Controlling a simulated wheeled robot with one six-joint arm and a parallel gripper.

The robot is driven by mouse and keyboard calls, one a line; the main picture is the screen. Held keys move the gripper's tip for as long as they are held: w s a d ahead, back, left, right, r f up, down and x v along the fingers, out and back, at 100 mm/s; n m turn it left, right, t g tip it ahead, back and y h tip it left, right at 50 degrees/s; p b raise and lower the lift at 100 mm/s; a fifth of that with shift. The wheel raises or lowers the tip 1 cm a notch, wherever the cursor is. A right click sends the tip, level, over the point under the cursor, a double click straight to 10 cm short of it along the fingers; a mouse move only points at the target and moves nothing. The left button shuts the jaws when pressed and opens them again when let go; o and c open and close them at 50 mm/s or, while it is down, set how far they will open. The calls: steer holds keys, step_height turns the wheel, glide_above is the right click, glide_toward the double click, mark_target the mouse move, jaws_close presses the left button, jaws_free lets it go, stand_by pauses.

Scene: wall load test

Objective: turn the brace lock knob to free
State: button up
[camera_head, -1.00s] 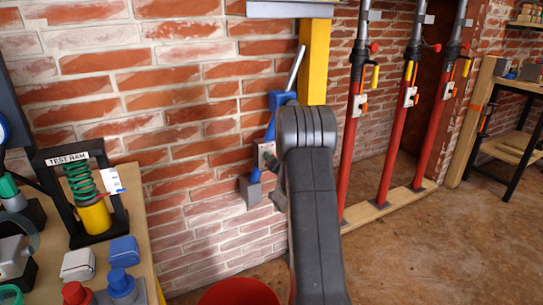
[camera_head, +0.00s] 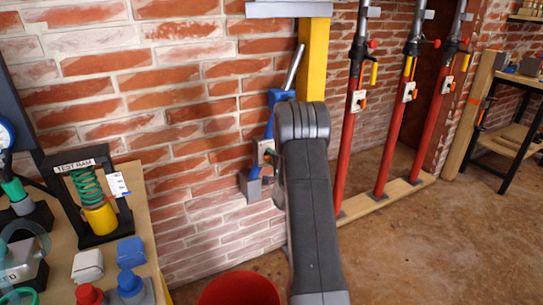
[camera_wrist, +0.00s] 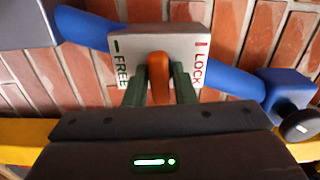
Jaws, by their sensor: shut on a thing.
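The brace lock knob (camera_wrist: 159,76) is an orange lever on a pale lock plate (camera_wrist: 200,46) in the wrist view. The plate reads FREE with a green mark on the left and LOCK with a red mark on the right. The knob stands upright in the picture, between the two words. My gripper (camera_wrist: 160,92) is shut on the knob, with a dark green finger on each side. The blue brace (camera_head: 272,116) slants up the brick wall in the head view. There my arm hides most of the gripper and the knob.
A yellow post (camera_head: 313,60) rises behind the brace. Red props (camera_head: 343,150) stand on a wooden sill to the right. A bench with a test ram (camera_head: 88,200) is at left, and a red bucket (camera_head: 238,290) stands below on the floor. Open floor lies at right.

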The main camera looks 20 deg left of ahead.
steer(key=shift+f+m, duration=0.15)
steer(key=shift+m, duration=0.35)
steer(key=o, duration=0.8)
steer(key=p+v, duration=0.1)
steer(key=v, duration=1.3)
steer(key=shift+p, duration=0.4)
steer(key=shift+w+a, duration=0.1)
steer(key=shift+w, duration=0.05)
